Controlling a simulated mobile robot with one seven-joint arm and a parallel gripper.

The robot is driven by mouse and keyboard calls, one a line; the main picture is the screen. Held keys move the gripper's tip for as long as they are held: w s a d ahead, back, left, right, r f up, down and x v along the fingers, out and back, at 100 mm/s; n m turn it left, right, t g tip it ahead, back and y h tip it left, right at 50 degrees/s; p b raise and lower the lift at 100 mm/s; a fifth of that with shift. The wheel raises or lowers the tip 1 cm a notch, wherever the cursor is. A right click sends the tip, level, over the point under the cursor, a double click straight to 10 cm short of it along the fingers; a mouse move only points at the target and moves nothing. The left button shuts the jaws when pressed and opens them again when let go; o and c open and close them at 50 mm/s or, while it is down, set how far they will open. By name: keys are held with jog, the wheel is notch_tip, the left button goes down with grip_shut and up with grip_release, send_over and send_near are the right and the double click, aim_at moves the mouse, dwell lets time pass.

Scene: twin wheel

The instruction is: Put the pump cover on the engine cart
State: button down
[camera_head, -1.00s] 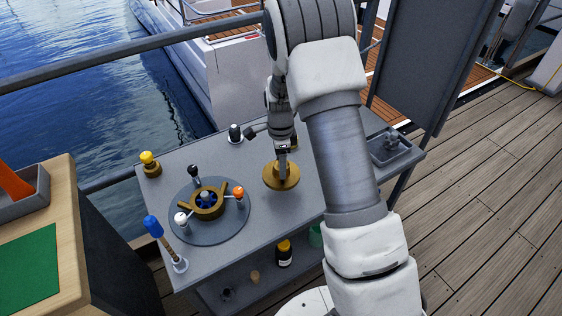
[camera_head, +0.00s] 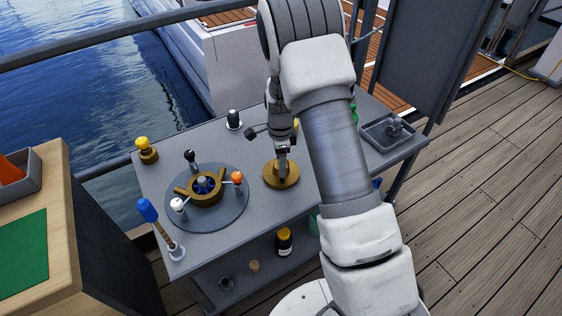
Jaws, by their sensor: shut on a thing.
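The pump cover looks to be the round brass disc (camera_head: 272,181) with a raised middle, at the centre of the grey cart top (camera_head: 235,220). My gripper (camera_head: 282,172) points down at it and is shut on its raised middle. The disc is at or very close to the cart's surface; I cannot tell whether it touches. The fingertips are small and partly hidden. The grey cart is presumably the engine cart. To the left on it, a brass pump body (camera_head: 207,199) with a blue centre sits on a round grey plate (camera_head: 223,220).
Knobs in black, white and orange (camera_head: 237,177) stand around the pump body. A yellow-topped fitting (camera_head: 146,150), a blue-handled tool (camera_head: 149,212) and a black-capped item (camera_head: 234,120) stand near the edges. A grey tray (camera_head: 378,142) sits right. A wooden bench (camera_head: 62,200) stands left.

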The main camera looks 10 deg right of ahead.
jog(key=shift+f, duration=0.3)
jog(key=shift+c, duration=0.2)
grip_release()
notch_tip(320, 180, up, 18)
jog(key=p, duration=0.4)
jog(key=shift+f, duration=0.25)
jog(key=shift+a, duration=0.1)
